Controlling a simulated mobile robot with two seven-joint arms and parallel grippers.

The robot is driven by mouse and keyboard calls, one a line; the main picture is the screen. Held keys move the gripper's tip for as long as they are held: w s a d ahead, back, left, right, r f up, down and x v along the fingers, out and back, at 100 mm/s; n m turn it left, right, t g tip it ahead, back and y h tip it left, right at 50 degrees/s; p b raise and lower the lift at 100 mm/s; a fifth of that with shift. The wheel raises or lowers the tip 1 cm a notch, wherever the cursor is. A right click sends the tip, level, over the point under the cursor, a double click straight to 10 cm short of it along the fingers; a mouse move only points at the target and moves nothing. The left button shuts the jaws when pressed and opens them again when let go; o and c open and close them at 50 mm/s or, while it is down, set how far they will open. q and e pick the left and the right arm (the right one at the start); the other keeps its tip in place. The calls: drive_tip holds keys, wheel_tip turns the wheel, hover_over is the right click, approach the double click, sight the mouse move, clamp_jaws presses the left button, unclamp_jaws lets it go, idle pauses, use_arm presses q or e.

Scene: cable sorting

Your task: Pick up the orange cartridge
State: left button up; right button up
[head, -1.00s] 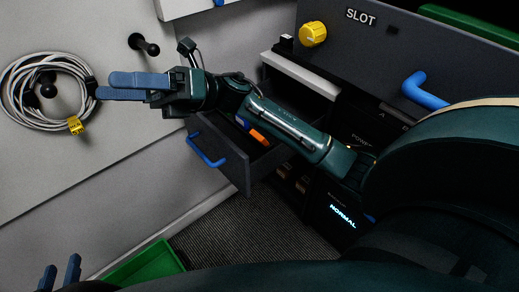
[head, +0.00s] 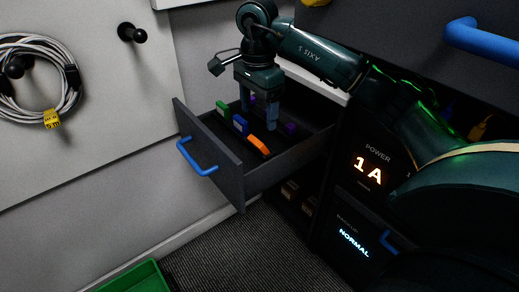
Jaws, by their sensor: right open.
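The orange cartridge (head: 258,145) lies in the open dark drawer (head: 228,172), near the drawer's middle. Blue (head: 240,125), green (head: 223,108) and purple (head: 291,127) pieces lie around it in the same drawer. My right gripper (head: 258,122) points down into the drawer, open, with its blue fingers just behind the orange cartridge in the picture. I cannot tell the height of the fingertips above the drawer floor. Nothing shows between the fingers. My left gripper is out of view.
The drawer's blue handle (head: 196,158) faces left. A looped cable (head: 62,85) hangs on the wall panel, with a black peg (head: 131,33) beside it. A green bin (head: 136,277) stands on the floor at the bottom left. The cabinet with lit displays (head: 369,168) stands right of the drawer.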

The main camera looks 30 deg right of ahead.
sight(259, 146)
wheel_tip(259, 146, down, 4)
drive_tip(key=shift+r, duration=0.1)
drive_tip(key=f, duration=0.1)
drive_tip(key=f+b, duration=0.1)
drive_tip(key=f, duration=0.1)
drive_tip(key=f+b, duration=0.1)
drive_tip(key=f, duration=0.1)
drive_tip(key=shift+w+d, duration=0.2)
drive_tip(key=shift+d, duration=0.05)
drive_tip(key=shift+f, duration=0.2)
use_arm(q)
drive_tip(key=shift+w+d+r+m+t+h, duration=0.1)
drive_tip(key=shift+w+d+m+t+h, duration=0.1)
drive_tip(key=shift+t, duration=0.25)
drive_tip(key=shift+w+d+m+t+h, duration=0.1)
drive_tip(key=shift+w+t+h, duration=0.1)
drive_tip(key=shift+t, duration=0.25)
